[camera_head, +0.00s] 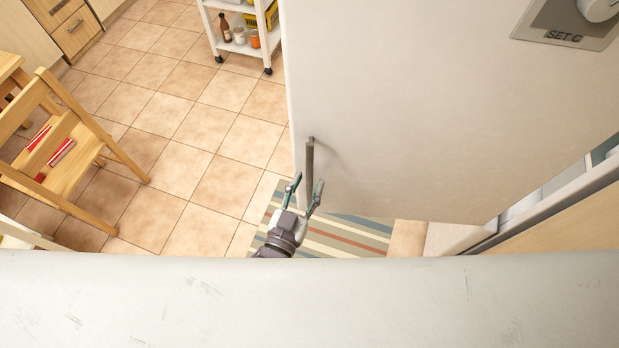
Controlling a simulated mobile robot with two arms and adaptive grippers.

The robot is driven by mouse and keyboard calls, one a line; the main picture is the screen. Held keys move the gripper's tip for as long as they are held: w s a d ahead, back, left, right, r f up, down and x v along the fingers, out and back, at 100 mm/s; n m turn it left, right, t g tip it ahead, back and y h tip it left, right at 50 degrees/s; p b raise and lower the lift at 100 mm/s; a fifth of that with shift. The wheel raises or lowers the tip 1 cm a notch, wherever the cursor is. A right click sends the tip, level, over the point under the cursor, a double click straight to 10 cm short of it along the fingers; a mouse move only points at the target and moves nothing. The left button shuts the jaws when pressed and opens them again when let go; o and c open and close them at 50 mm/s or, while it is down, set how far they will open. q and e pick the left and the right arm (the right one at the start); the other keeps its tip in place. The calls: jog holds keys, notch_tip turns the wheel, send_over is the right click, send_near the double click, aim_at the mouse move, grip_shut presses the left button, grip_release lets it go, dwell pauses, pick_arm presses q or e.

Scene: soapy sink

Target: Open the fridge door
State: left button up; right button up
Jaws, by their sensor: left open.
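The white fridge door (420,110) fills the upper right of the head view. Its grey bar handle (309,160) stands upright near the door's left edge. My left gripper (307,184) is open at the handle's lower end, with one finger on each side of it in the picture. I cannot tell whether the fingers touch the handle. My right gripper is not in view.
A striped rug (350,235) lies on the tiled floor below the gripper. A wooden chair (65,150) stands at the left with red-and-white items on its seat. A white trolley (240,45) with bottles is at the top. Tiled floor (190,130) between them is clear.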

pick_arm(q)
jog(key=v, duration=1)
jog(key=shift+s, duration=0.2)
jog(key=s+a+f+g+y+b, duration=0.1)
jog(key=s+a+f+g, duration=0.1)
jog(key=f, duration=0.8)
jog(key=s+a+f+g+y+b, duration=0.1)
jog(key=s+a+f+g+b, duration=0.15)
jog(key=f, duration=0.75)
jog(key=s+a+f+g+y, duration=0.1)
jog(key=a+f+g, duration=0.15)
jog(key=f, duration=0.75)
jog(key=s+a+f+n+g+y+b, duration=0.1)
jog(key=s+a+f+g+y, duration=0.1)
jog(key=s+a+f+g, duration=0.2)
jog(key=s+a+f+n+g+y+b, duration=0.1)
jog(key=s+a+f+g, duration=0.3)
jog(key=s+a+f, duration=0.4)
jog(key=s+f+b, duration=0.1)
jog(key=s+f, duration=0.3)
jog(key=f, duration=0.3)
jog(key=shift+s+g+y, duration=0.2)
jog(key=shift+g+y, duration=0.1)
jog(key=shift+y, duration=0.1)
